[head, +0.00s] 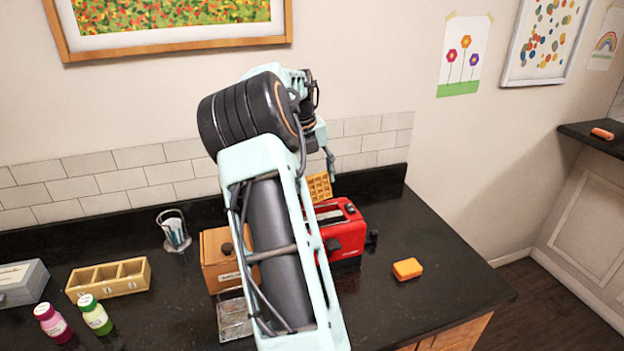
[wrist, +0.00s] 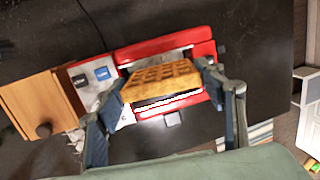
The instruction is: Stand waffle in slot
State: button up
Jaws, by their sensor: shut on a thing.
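The waffle (head: 319,186) is golden brown with a square grid. My gripper (wrist: 160,78) is shut on it, one finger at each end in the wrist view. The red toaster (head: 347,238) stands on the dark counter, partly hidden by my arm in the head view. The waffle (wrist: 160,75) is over the toaster (wrist: 150,48) in the wrist view, covering part of its top. A slot with a bright white strip (wrist: 170,103) shows beside the waffle. In the head view the waffle appears above the toaster's back edge; whether it touches the toaster I cannot tell.
A wooden box with a dark knob (head: 216,262) stands left of the toaster, with a clear tray (head: 234,319) in front. Further left are a three-compartment holder (head: 108,280) and two bottles (head: 95,317). The counter's right side is mostly clear.

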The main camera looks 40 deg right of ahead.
aim_at(313, 188)
jog(key=shift+s+f, duration=0.1)
jog(key=shift+f, duration=0.8)
jog(key=shift+a+b+x, duration=0.2)
jog(key=shift+b+x, duration=0.45)
jog(key=shift+x, duration=0.3)
jog(key=shift+a+b+x, duration=0.2)
jog(key=shift+b+x, duration=0.45)
jog(key=shift+x, duration=0.3)
jog(key=shift+a+b+x, duration=0.2)
jog(key=shift+b+x, duration=0.45)
jog(key=shift+x, duration=0.35)
jog(key=shift+f, duration=0.15)
jog(key=o, duration=1.2)
jog(key=shift+o, duration=0.2)
jog(key=p+v, duration=0.2)
jog(key=d+p+v, duration=0.1)
jog(key=p+v, duration=0.1)
jog(key=shift+a+r, duration=0.1)
jog(key=shift+r, duration=0.3)
jog(key=shift+d+v, duration=0.2)
jog(key=shift+v, duration=0.85)
jog(key=shift+d+v, duration=0.25)
jog(key=shift+v, duration=0.85)
